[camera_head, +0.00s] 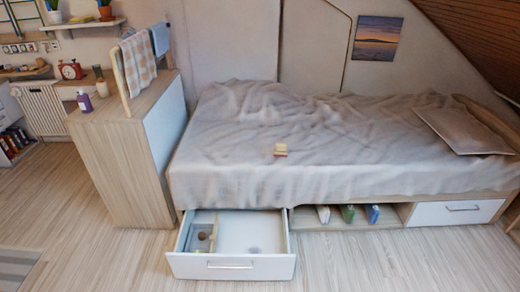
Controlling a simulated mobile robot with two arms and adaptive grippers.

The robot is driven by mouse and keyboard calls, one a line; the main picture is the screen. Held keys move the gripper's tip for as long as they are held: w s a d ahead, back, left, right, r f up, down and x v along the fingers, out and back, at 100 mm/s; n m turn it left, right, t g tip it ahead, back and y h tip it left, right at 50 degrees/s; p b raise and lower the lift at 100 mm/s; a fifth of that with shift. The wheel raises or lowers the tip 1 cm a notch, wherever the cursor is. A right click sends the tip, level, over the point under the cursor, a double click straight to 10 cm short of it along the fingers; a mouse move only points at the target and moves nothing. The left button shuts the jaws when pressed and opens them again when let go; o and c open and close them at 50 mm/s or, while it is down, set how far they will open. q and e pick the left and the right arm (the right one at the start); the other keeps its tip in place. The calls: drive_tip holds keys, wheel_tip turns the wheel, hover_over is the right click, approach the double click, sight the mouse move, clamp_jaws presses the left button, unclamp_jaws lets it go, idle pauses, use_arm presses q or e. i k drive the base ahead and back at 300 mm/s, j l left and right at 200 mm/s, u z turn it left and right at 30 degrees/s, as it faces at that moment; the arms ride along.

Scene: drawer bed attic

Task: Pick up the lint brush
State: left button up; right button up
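No lint brush can be told for certain at this size. A slim tan wooden piece (213,237) lies in the left part of the open drawer (230,267) under the bed; it may be the brush. A small yellowish-tan object (281,149) rests on the grey bed cover, near the middle of the bed; its kind is unclear. Neither of my grippers is in view.
The bed (300,120) fills the middle and right. A wooden cabinet (125,165) stands at its left, with a purple bottle (85,101) on top. The pulled-out drawer juts over the floor. The floor (390,262) in front is clear.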

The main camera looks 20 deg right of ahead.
sight(281, 151)
drive_tip(key=i+l+u, duration=0.15)
drive_tip(key=l+u, duration=0.4)
drive_tip(key=l, duration=0.25)
drive_tip(key=i+l+u, duration=0.1)
drive_tip(key=l+u, duration=0.2)
drive_tip(key=l, duration=0.15)
